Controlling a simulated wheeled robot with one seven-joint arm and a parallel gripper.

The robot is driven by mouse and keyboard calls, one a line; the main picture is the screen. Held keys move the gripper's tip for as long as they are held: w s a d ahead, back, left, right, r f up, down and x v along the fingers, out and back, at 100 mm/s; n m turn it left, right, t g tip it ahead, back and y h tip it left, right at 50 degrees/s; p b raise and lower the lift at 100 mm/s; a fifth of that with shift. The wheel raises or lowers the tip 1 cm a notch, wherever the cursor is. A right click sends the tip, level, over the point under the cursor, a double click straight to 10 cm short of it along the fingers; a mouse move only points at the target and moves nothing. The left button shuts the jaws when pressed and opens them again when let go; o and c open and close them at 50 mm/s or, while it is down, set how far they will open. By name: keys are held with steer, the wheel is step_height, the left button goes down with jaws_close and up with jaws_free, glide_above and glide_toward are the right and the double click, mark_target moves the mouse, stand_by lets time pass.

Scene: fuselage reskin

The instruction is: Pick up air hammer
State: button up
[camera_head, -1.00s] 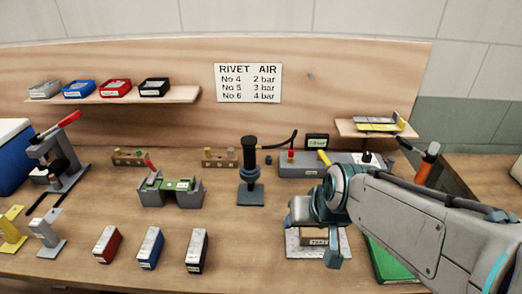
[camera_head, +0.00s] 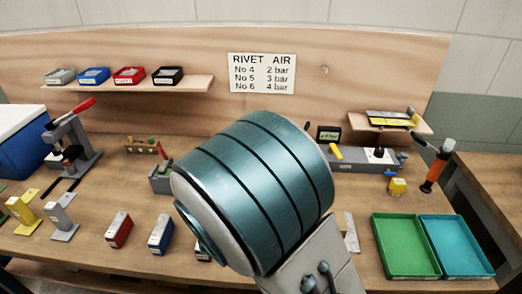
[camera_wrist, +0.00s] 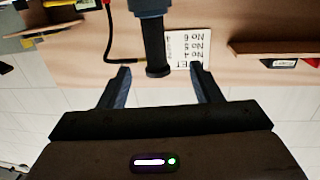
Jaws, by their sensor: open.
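The tool I take for the air hammer (camera_wrist: 154,40) is a dark upright cylinder with a blue-grey lower body and a black hose beside it. It shows upside down in the wrist view, where its black end lies between my fingertips in the picture. My gripper (camera_wrist: 162,80) is open with a finger on each side of that end. Neither finger visibly touches it, and I cannot tell the depth gap. In the head view my teal and grey arm hides both the tool and my gripper.
Green (camera_head: 404,247) and teal (camera_head: 458,246) trays lie at the front right. An orange-handled tool (camera_head: 438,165) stands behind them. A grey regulator box (camera_head: 365,160) sits at the back. Small red (camera_head: 118,230) and blue (camera_head: 161,236) boxes stand at the front left.

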steer(key=shift+w+d+f+p, duration=0.1)
steer(key=shift+w+d+p, duration=0.5)
steer(key=shift+w, duration=1.55)
steer(key=shift+w+d+r+p, duration=0.1)
steer(key=shift+w+d+p, duration=0.45)
steer(key=shift+w, duration=1.65)
steer(key=shift+w+d+f+p, duration=0.1)
steer(key=shift+w+d+p, duration=0.5)
steer(key=shift+w, duration=1.55)
steer(key=shift+a, duration=0.1)
steer(key=c, duration=1.1)
